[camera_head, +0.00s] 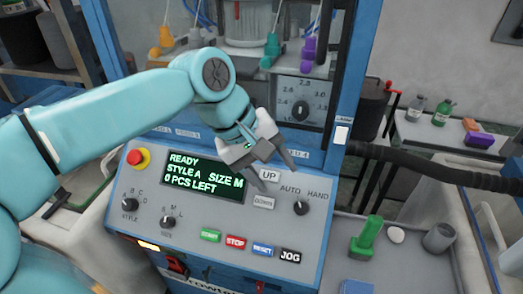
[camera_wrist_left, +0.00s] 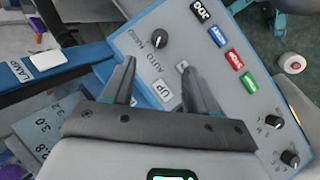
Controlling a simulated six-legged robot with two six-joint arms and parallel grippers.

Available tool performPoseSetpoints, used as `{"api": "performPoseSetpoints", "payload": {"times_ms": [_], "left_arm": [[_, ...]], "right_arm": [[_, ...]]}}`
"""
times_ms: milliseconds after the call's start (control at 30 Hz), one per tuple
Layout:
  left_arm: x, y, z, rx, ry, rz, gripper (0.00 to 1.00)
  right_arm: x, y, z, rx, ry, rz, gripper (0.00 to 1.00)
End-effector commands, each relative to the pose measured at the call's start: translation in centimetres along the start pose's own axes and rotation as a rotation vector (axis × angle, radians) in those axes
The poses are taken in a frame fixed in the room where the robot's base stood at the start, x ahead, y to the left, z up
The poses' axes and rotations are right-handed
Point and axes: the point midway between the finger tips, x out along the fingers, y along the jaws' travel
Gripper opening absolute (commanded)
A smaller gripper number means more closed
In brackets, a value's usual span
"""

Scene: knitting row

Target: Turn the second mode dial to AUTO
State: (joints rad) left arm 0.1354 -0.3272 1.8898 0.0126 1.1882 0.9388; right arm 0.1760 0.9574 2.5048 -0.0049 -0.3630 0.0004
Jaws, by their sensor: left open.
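A black mode dial (camera_head: 301,208) sits on the grey control panel below the labels AUTO and HAND. It also shows in the left wrist view (camera_wrist_left: 159,41), beyond the fingertips. Its small light mark seems to lean toward HAND, but it is too small to be sure. No other AUTO/HAND dial shows. My left gripper (camera_head: 277,177) is open and empty, above and to the left of the dial and apart from it. In the left wrist view, its fingers (camera_wrist_left: 157,66) spread over the UP button and AUTO label. My right gripper is not in view.
The panel also holds a red stop button (camera_head: 138,157), a READY screen (camera_head: 194,176), STYLE (camera_head: 130,204) and SIZE (camera_head: 167,221) dials and several buttons. A numbered dial (camera_head: 301,111) stands behind my gripper.

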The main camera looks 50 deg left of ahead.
Motion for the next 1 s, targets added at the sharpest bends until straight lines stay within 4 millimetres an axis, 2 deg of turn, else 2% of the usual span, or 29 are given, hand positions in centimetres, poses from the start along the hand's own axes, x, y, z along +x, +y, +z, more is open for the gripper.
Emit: {"api": "performPoseSetpoints", "payload": {"times_ms": [100, 233, 400, 867, 1000], "left_arm": [[-2.4, 0.1, 0.0, 0.0, 0.002, 0.003, 0.58], [-3.8, 0.1, 0.0, 0.0, 0.001, 0.002, 0.58], [-4.3, 0.0, 0.0, 0.0, 0.0, 0.001, 0.58], [-4.3, 0.0, 0.0, 0.0, 0.0, 0.0, 0.58], [-5.7, 0.8, 0.1, 0.0, 0.001, 0.0, 0.58]], "right_arm": [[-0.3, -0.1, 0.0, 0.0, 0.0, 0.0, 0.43], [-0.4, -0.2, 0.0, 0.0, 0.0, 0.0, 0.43], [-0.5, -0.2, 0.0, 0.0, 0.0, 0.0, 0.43], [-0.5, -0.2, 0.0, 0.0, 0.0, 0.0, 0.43], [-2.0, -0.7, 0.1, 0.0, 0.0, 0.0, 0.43]]}}
